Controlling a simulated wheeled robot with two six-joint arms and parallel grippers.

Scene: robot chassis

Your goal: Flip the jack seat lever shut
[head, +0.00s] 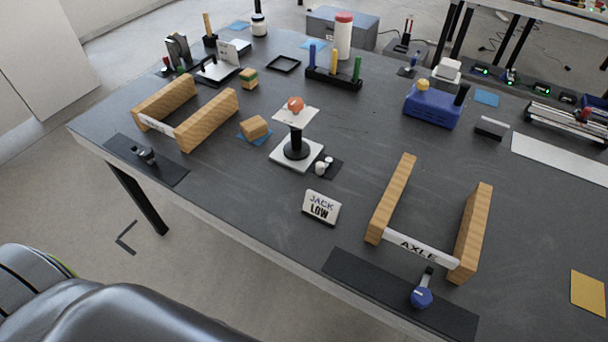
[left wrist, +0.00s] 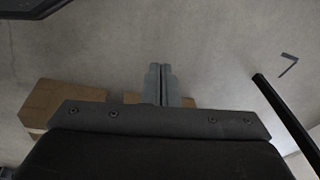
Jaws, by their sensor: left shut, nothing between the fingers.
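The jack (head: 296,150) stands in the middle of the table in the head view, with a white base, black column and tilted white top plate carrying an orange ball (head: 296,104). A small dark pad with white knob-like parts (head: 322,167) sits at its right front; I cannot tell whether this is the seat lever or how it is set. A "JACK LOW" sign (head: 321,207) stands in front. My left gripper (left wrist: 162,70) is shut and empty in the left wrist view, over the floor and away from the jack. My right gripper is not in view.
Wooden blocks with an axle bar (head: 420,250) stand right, with a blue-knobbed lever (head: 421,295) on a dark strip. Another wooden pair (head: 208,122) stands left. Table leg (left wrist: 285,125) and cardboard boxes (left wrist: 75,97) show below.

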